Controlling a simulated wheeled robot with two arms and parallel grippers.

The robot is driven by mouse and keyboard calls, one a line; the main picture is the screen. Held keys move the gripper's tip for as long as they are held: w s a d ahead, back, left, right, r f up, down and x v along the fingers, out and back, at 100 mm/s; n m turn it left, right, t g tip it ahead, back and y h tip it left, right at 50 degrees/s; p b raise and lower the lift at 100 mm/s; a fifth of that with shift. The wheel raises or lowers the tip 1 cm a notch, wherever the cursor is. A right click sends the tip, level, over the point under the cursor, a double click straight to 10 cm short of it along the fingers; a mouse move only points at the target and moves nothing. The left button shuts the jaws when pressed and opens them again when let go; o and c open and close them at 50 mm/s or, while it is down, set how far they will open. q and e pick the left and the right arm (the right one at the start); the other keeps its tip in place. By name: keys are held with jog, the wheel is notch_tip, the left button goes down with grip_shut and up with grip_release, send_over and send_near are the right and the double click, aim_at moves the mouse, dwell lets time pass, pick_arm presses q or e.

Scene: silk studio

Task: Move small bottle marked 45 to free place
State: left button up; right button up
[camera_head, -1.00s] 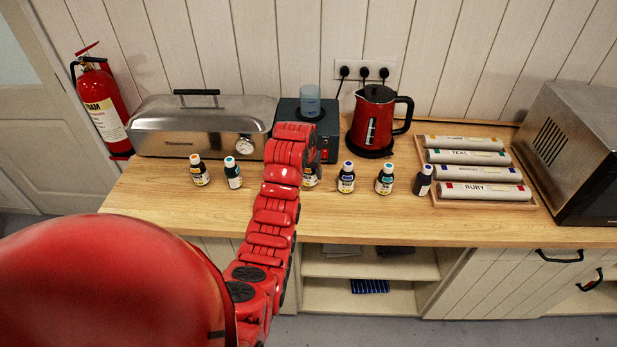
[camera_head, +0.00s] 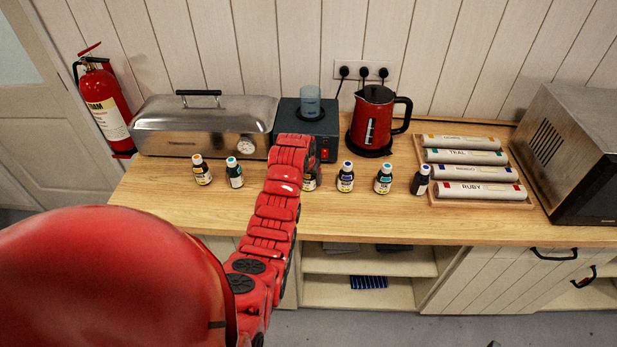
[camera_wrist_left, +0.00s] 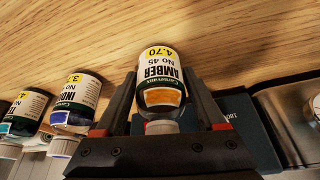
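The small amber bottle marked No 45 (camera_wrist_left: 161,78) is between the two fingers of my left gripper (camera_wrist_left: 160,72) in the left wrist view, its white cap toward the palm. The fingertips are very close to its sides; I cannot tell whether they press on it. In the head view my left gripper (camera_head: 296,145) reaches down over the counter and partly hides this bottle (camera_head: 310,182), which is in the row of small bottles. My right gripper is not in view.
To the right stand bottles with blue (camera_head: 345,178), teal (camera_head: 384,179) and purple-blue caps (camera_head: 420,181). Two more (camera_head: 202,171) (camera_head: 235,173) stand left. Behind are a steel box (camera_head: 205,125), a dark device (camera_head: 318,135) and a red kettle (camera_head: 374,115). The counter's front strip (camera_head: 365,220) is clear.

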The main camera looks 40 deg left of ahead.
pick_arm(q)
jog(key=shift+o, duration=1.2)
